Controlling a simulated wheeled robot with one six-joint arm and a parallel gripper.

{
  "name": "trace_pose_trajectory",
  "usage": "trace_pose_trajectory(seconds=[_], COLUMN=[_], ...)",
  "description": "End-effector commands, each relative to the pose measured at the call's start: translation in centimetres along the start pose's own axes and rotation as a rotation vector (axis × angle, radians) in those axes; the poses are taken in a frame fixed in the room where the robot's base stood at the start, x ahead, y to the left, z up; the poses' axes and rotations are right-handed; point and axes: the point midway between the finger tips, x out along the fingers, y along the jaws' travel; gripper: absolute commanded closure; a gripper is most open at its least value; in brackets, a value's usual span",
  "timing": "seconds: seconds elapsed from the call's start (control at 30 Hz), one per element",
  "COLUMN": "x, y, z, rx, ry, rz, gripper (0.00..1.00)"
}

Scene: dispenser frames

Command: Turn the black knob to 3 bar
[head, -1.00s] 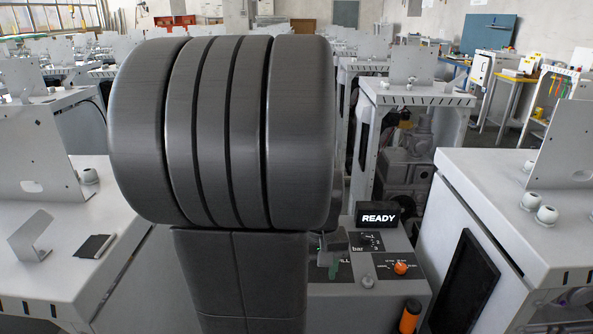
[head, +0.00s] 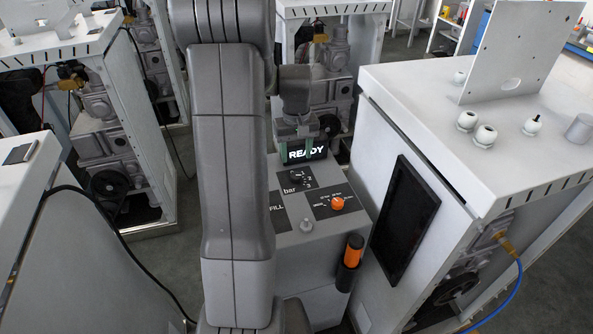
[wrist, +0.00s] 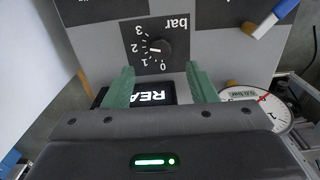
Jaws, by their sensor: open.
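The black knob (head: 296,178) sits on a dark "bar" label on top of the grey dispenser, just in front of the READY display (head: 307,153). In the wrist view the knob (wrist: 157,47) shows upside down, with marks 0 to 3 around it. Its short white line seems to point near the 2. My gripper (head: 297,148) is open and empty, and in the head view its green fingers overlap the display. In the wrist view my gripper (wrist: 161,82) has its fingers apart, on the display side of the knob, not around it. The display (wrist: 145,96) is partly hidden.
An orange selector knob (head: 337,203) stands right of the black knob. An orange-and-black handle (head: 351,252) is on the dispenser's right front. A round gauge (wrist: 258,108) shows in the wrist view. A large white cabinet (head: 440,130) stands close on the right.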

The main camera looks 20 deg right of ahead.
Motion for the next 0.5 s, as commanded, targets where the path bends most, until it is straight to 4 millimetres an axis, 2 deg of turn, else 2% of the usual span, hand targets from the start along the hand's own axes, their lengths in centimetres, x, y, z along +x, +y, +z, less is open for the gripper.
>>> trace_pose_trajectory(seconds=[0.2,0.3,0.5], x=[4.6,6.1,7.8], y=[0.0,0.0,0.0], z=[0.1,0.1,0.0], rx=[0.0,0.0,0.0], ry=[-0.005,-0.003,0.0], rz=[-0.001,-0.001,0.0], gripper=[0.48,0.48,0.48])
